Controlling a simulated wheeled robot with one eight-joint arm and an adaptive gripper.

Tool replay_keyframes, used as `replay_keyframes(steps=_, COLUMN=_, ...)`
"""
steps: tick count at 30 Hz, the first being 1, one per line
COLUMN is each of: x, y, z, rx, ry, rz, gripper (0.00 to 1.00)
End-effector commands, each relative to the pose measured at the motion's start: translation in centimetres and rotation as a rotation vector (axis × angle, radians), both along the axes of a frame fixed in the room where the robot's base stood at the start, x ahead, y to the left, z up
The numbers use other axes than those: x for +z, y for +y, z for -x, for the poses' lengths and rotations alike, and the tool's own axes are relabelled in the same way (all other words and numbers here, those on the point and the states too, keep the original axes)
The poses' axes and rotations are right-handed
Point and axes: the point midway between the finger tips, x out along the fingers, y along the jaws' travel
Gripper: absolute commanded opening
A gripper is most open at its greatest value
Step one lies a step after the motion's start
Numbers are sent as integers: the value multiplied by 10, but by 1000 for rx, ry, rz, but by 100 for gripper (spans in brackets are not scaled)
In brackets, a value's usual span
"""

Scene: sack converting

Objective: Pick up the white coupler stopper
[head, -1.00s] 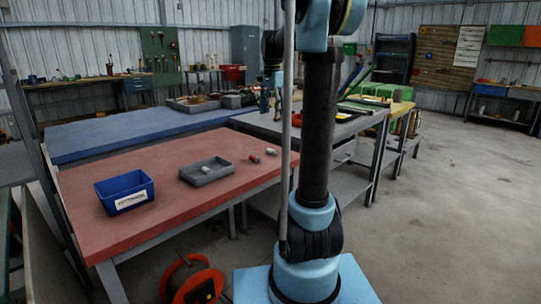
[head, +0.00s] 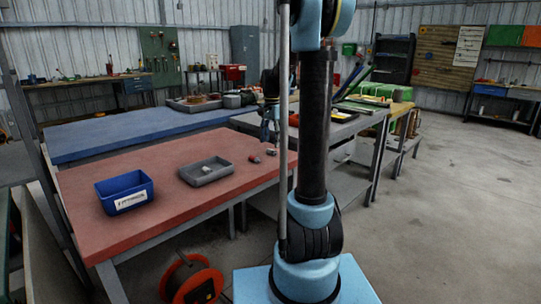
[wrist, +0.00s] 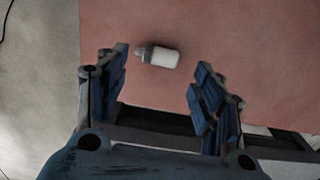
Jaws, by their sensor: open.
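The white coupler stopper (wrist: 162,57) lies on its side on the red bench top, its grey end pointing left in the wrist view. My gripper (wrist: 155,73) is open, with the stopper apart from both blue fingers, just beyond the gap between their tips. In the head view my gripper (head: 270,130) hangs above the right end of the red bench, over a small pale piece (head: 271,152) that appears to be the stopper. It is too small there to be sure.
A small red piece (head: 254,158) lies left of the pale one. A grey tray (head: 206,180) holding a small whitish piece and a blue bin (head: 125,197) stand farther left on the red bench (head: 165,222). A blue bench (head: 110,137) stands behind.

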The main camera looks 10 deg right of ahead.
Motion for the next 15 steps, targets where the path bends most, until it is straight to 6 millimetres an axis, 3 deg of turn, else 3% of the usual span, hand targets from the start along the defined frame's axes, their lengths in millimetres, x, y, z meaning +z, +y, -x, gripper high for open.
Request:
replay_keyframes(steps=7, x=-33, y=-1, z=-1, rx=0, ry=0, rz=0, gripper=61)
replay_keyframes(steps=15, x=-43, y=-1, z=0, rx=0, ry=0, rz=0, gripper=61)
